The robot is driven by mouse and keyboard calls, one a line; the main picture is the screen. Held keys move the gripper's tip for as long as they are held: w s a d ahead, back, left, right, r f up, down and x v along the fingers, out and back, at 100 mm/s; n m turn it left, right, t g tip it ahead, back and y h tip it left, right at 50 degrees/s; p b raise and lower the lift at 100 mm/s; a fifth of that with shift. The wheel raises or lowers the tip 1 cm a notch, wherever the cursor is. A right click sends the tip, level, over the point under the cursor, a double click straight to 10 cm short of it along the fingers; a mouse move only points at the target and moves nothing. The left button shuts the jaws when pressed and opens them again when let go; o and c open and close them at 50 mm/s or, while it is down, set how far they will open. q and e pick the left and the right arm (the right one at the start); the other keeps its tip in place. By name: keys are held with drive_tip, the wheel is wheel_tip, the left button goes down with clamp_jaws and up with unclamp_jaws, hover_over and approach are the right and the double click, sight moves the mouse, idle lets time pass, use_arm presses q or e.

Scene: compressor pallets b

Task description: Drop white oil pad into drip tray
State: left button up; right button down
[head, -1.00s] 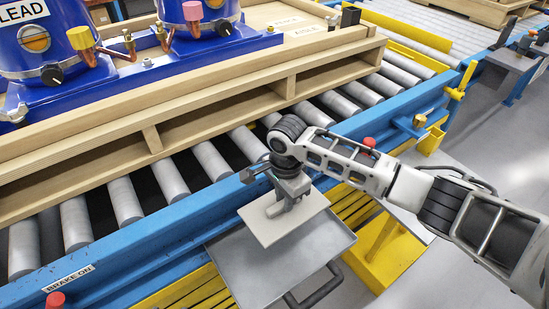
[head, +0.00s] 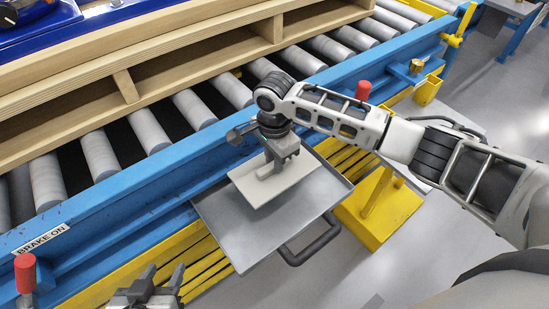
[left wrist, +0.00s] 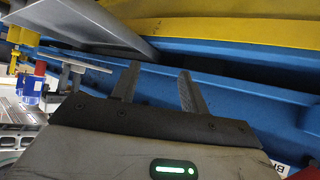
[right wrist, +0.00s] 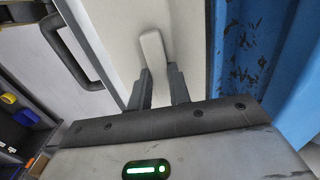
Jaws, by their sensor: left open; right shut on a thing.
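The white oil pad (head: 288,184) is a flat light square with a raised grip. My right gripper (head: 272,165) is shut on that grip, which also shows between its fingers in the right wrist view (right wrist: 153,50). The pad overlaps the back part of the grey drip tray (head: 235,237) in the head view; I cannot tell the gap between them. The tray has a low rim and a dark handle. My left gripper (head: 150,290) is open and empty at the bottom of the head view, left of the tray; its fingers also show in the left wrist view (left wrist: 158,82).
The blue conveyor rail (head: 130,200) runs behind the tray, with grey rollers and a wooden pallet (head: 165,75) beyond. Red-topped levers (head: 25,272) stand at the rail. A yellow stand (head: 375,215) is right of the tray. Grey floor lies clear at the front right.

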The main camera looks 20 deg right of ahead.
sight(251, 198)
drive_tip(key=c, duration=1.2)
unclamp_jaws()
drive_tip(key=shift+c, duration=0.2)
drive_tip(key=shift+r, duration=0.1)
wheel_tip(251, 198, up, 16)
drive_tip(key=p, duration=0.1)
